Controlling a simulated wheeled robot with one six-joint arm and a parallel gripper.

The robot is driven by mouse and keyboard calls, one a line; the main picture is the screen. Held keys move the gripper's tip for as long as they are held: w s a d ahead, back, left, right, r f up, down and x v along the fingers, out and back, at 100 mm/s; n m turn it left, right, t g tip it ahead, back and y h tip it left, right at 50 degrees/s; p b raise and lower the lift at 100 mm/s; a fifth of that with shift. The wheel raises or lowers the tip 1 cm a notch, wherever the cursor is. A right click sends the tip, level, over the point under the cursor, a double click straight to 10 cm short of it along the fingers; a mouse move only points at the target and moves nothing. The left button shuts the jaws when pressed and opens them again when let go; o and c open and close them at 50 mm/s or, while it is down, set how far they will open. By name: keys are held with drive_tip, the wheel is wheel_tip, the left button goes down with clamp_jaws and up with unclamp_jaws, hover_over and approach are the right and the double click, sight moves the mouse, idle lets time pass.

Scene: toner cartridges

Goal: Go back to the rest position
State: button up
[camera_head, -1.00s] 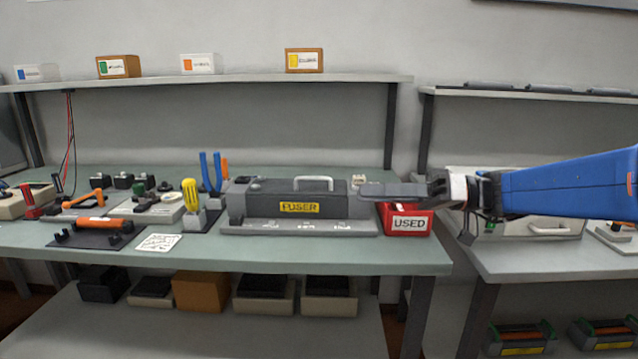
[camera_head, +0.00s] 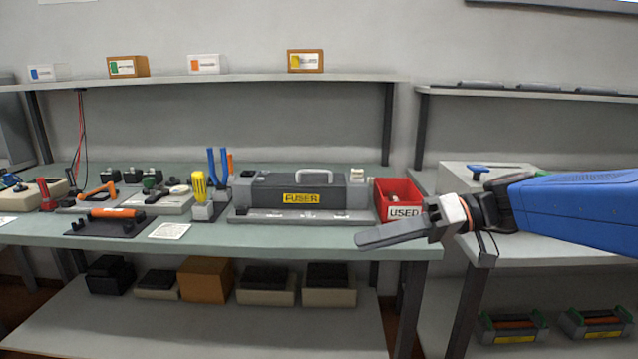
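My gripper (camera_head: 365,241) is at the right of the head view, at the end of my blue arm. Its dark fingers point left, in front of the bench's front edge. They appear edge-on as one flat bar, so I cannot see whether there is a gap between them. No object shows in the fingers. The red bin marked USED (camera_head: 400,200) stands just behind the gripper on the right end of the bench, and the gripper looks clear of it.
The grey fuser unit (camera_head: 301,191) stands on the green bench (camera_head: 270,237), left of the bin. Tools and parts lie farther left. A second bench (camera_head: 560,245) is at the right, behind my arm. Boxes (camera_head: 206,280) sit on the lower shelf.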

drive_tip(key=s+d+f+m+t+h, duration=0.1)
drive_tip(key=s+d+f+m+h, duration=0.2)
drive_tip(key=s+d+f+h, duration=0.4)
drive_tip(key=s+d+f+m+t+h, duration=0.1)
drive_tip(key=s+d+f+m+h, duration=0.3)
drive_tip(key=f, duration=0.5)
drive_tip(key=s+d+f+m+t+h, duration=0.1)
drive_tip(key=s+d+f+t+h, duration=0.1)
drive_tip(key=d, duration=0.6)
drive_tip(key=shift+f+m+t+h, duration=0.2)
drive_tip(key=shift+m+t+h, duration=0.1)
drive_tip(key=shift+h, duration=0.4)
